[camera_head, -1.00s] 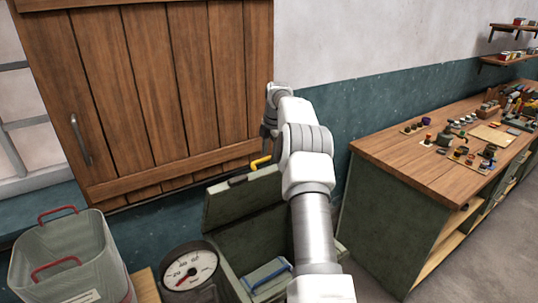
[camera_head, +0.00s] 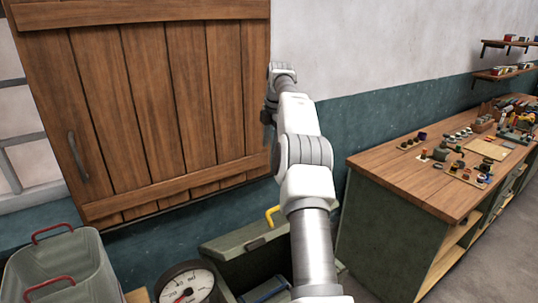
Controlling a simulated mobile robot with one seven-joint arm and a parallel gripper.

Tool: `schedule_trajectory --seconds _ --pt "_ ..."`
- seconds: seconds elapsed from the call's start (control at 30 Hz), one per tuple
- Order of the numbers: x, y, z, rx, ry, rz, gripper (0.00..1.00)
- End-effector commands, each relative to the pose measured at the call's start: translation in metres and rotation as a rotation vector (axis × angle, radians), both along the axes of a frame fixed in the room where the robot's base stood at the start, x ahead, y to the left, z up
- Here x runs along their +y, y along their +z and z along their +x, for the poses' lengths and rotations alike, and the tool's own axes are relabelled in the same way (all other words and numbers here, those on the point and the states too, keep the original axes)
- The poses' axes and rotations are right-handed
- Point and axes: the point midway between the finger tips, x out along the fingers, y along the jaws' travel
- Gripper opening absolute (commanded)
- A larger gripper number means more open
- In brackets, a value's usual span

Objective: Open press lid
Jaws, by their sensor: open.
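A dark green box-like press stands low in the picture, cut off by the bottom edge. Its green lid (camera_head: 240,243) is raised off the opening and looks thin at this angle; its exact tilt is hard to judge. A yellow handle (camera_head: 272,215) stands up from the lid. Part of a blue bar (camera_head: 266,291) shows inside the press. My gripper (camera_head: 267,113) is at the far end of my white arm, above the yellow handle and apart from it. It is open and holds nothing that I can see; its fingertips are mostly hidden.
A plank wooden shutter (camera_head: 165,100) hangs close to the left of my gripper. A grey bin (camera_head: 55,280) with red handles and a dial gauge (camera_head: 186,287) stand at lower left. A workbench (camera_head: 400,180) with small parts fills the right.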

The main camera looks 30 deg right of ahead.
Motion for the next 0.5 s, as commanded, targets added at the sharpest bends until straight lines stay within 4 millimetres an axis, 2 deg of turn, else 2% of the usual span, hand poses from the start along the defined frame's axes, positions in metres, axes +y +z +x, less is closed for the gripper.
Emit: schedule_trajectory --seconds 0.17,0.5 --pt "0.0001 0.0083 -0.002 0.001 0.0 0.0 0.5" --pt "0.0002 0.0086 -0.0022 0.001 0.0 0.0 0.5"
